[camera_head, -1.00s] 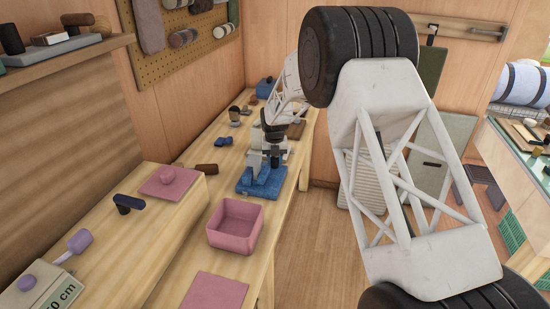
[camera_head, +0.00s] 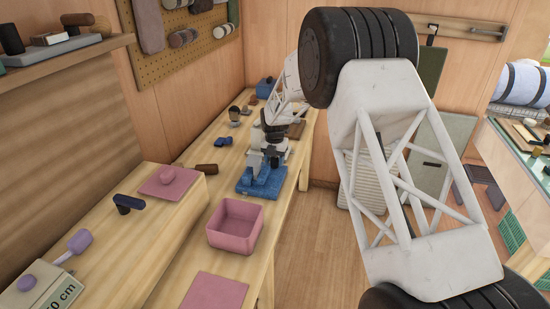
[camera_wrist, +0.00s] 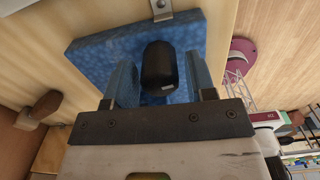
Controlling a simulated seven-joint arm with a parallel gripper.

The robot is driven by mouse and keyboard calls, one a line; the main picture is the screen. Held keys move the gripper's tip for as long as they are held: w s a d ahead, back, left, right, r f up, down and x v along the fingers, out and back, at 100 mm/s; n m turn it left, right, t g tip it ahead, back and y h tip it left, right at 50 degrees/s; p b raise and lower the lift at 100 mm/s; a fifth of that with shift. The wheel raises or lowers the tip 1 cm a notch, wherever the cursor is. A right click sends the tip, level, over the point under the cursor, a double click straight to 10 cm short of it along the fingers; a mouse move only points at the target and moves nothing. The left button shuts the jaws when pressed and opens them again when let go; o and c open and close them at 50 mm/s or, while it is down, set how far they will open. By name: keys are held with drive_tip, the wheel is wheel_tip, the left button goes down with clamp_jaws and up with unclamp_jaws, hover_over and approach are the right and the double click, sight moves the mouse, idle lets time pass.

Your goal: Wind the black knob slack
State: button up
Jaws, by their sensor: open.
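A black knob (camera_wrist: 159,68) with a rounded end and a small pale mark shows in the wrist view. It stands over a blue plate (camera_wrist: 92,52). My gripper (camera_wrist: 160,78) is open, with one blue-grey finger on each side of the knob. Gaps seem to show between the fingers and the knob, so I see no clear grip. In the head view, my gripper (camera_head: 268,160) is over the blue plate (camera_head: 248,188) on the wooden bench. There the knob is hidden or cannot be told apart from my gripper.
A pink open box (camera_head: 236,225) stands in front of the blue plate. A brown-handled tool (camera_head: 201,169) lies to its left. Small blue pieces (camera_head: 224,141) lie farther back.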

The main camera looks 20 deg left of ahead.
drive_tip(key=shift+m, duration=0.9)
drive_tip(key=m, duration=0.4)
drive_tip(key=shift+m, duration=1)
drive_tip(key=m, duration=0.5)
drive_tip(key=shift+m, duration=0.5)
